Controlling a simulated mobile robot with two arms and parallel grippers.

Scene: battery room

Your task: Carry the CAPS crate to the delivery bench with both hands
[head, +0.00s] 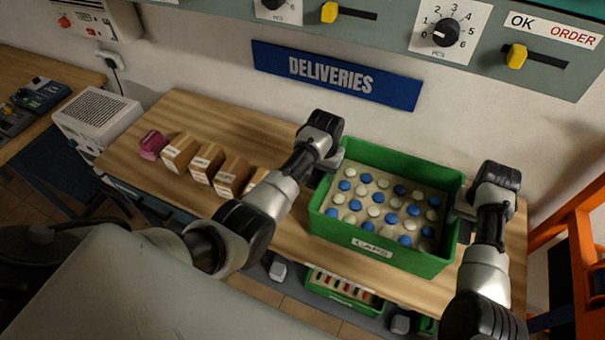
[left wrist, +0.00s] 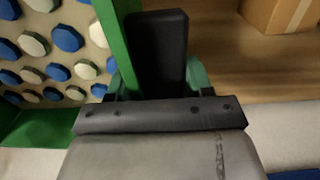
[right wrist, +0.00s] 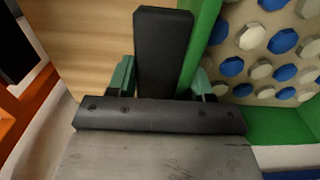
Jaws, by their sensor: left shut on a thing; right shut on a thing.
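The green CAPS crate (head: 352,248), filled with blue and white caps, is at the right part of the wooden delivery bench (head: 262,128), under the DELIVERIES sign (head: 338,75). It looks level; I cannot tell whether its base touches the bench top. My left gripper (head: 328,168) is shut on the crate's left wall, which also shows in the left wrist view (left wrist: 121,45). My right gripper (head: 462,208) is shut on the right wall, seen in the right wrist view (right wrist: 200,42). The fingertips are partly hidden by the grippers and the crate walls.
Several small cardboard boxes (head: 206,160) and a pink item (head: 152,144) stand on the bench left of the crate. Another green crate (head: 345,287) is below the bench. An orange frame (head: 580,250) stands at the right. A panel with knobs (head: 440,36) hangs above.

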